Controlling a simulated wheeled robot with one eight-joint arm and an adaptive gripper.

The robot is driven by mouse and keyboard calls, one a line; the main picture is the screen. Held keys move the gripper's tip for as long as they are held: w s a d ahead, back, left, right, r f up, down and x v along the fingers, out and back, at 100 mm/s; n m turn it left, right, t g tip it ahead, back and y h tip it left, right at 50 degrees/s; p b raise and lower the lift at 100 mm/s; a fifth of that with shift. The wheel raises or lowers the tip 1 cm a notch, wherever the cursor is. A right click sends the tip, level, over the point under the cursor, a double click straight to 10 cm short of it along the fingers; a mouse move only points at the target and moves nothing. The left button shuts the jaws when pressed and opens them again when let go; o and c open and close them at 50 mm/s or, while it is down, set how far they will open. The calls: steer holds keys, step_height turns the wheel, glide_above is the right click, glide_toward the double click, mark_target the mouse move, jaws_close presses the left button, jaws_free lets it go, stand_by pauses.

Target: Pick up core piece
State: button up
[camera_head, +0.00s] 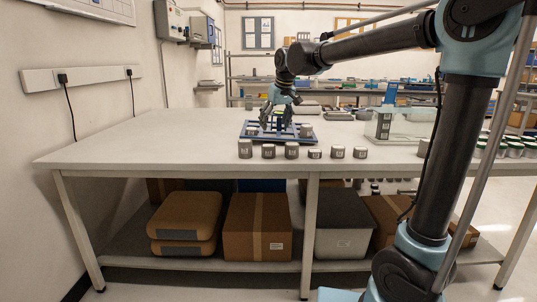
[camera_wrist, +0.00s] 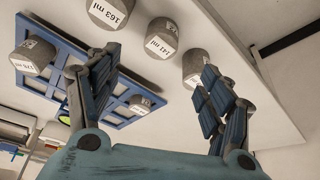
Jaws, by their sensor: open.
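Several short grey core pieces with white labels stand in a row along the table's front edge, among them one at the left end (camera_head: 245,149). In the wrist view, one core piece (camera_wrist: 159,40) is labelled about 141 ml, and another (camera_wrist: 108,11) reads 163 ml. A further core piece (camera_wrist: 194,66) is partly hidden by the right finger. A blue rack (camera_head: 250,136) carries core pieces, one (camera_head: 306,130) at its right and one (camera_wrist: 33,56) in the wrist view. My gripper (camera_head: 279,119) is open above the rack, its fingers (camera_wrist: 160,62) pointing down, with nothing held between them.
A clear-sided device with a blue upright (camera_head: 386,122) stands right of the rack. Light-lidded containers (camera_head: 510,149) sit at the far right. The white table (camera_head: 140,148) is bare on the left. Boxes (camera_head: 257,226) fill the lower shelf.

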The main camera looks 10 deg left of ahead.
mark_target(269, 146)
steer(key=x, duration=1.3)
steer(key=shift+a+f, duration=0.15)
steer(key=shift+f, duration=0.1)
steer(key=c, duration=1.4)
